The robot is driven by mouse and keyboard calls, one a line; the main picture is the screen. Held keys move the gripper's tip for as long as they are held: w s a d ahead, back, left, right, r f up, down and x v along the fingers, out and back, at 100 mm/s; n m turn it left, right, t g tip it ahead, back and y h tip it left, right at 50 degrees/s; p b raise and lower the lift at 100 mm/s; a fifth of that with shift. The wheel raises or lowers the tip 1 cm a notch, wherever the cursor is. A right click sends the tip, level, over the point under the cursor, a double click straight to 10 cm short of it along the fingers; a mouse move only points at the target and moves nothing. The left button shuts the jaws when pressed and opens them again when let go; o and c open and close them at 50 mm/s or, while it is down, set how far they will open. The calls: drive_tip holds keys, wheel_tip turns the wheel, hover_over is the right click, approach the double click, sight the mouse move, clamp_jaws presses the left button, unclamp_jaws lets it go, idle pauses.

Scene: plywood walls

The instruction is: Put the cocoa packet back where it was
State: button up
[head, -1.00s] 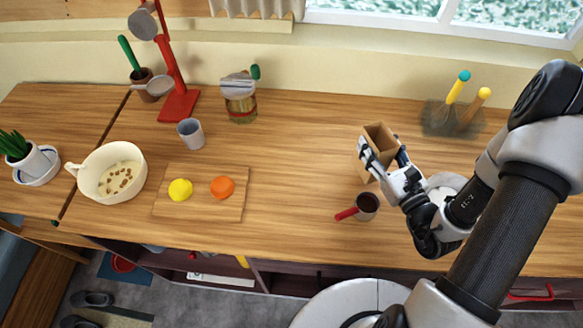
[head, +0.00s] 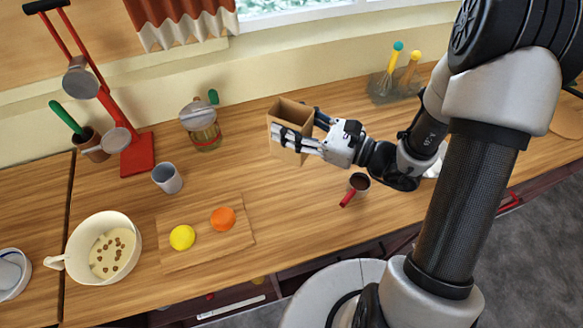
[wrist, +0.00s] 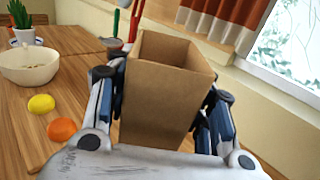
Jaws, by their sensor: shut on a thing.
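The cocoa packet, a plain brown open-topped cardboard packet (head: 287,143), is upright in the head view at the back middle of the wooden counter. My gripper (head: 299,138) is shut on it from the right, with fingers along two sides.
A dark cup with a red handle (head: 359,182) stands front right of the packet. To the left are a jar (head: 203,135), a grey cup (head: 167,178), a board (head: 215,246) with yellow and orange fruits, and a white bowl (head: 70,260). Utensils (head: 395,80) stand back right.

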wheel_tip(320, 180, down, 16)
drive_tip(key=b, duration=0.4)
drive_tip(key=shift+r, duration=0.2)
drive_tip(key=shift+a, duration=0.1)
drive_tip(key=shift+f, duration=0.2)
drive_tip(key=o, duration=1.2)
